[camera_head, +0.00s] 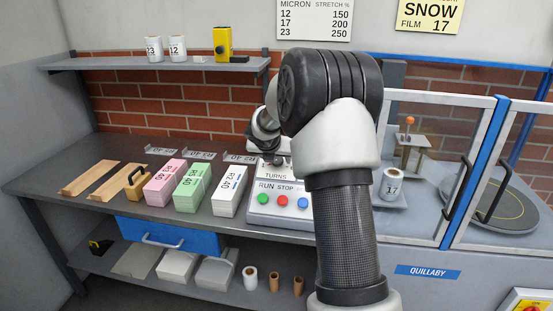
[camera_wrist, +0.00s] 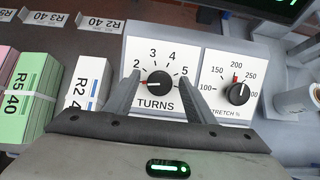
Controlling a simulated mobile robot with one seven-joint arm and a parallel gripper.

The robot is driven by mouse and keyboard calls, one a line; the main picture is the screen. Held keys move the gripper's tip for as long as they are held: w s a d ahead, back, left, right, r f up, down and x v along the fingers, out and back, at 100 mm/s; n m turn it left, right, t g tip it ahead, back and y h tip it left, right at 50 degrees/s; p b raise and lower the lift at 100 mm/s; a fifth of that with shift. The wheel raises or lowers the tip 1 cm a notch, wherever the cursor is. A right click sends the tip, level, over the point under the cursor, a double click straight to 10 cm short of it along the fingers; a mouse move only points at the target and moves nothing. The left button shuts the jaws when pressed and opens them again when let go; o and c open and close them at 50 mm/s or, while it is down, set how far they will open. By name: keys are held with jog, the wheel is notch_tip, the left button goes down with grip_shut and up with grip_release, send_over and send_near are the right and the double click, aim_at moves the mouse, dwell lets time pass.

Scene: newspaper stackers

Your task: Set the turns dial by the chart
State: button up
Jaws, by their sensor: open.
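The turns dial (camera_wrist: 160,79) is a black knob on a white plate marked 2 to 5 in the wrist view. Its red mark points left, near the 2. My gripper (camera_wrist: 161,90) is open, with one finger on each side of the knob; I cannot tell whether they touch it. The stretch dial (camera_wrist: 238,94) is to the right, its red mark near 200. The chart (camera_head: 314,18) on the wall pairs micron 12, 17, 23 with stretch 150, 200, 250; its top is cut off.
A yellow sign (camera_head: 430,15) reads SNOW, FILM 17. Pink (camera_head: 165,182), green (camera_head: 193,188) and white (camera_head: 229,191) stacks stand left of the panel. A roll marked 17 (camera_head: 391,184) stands to the right. Red, green and blue buttons line the panel front.

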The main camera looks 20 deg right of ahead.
jog(key=c, duration=1)
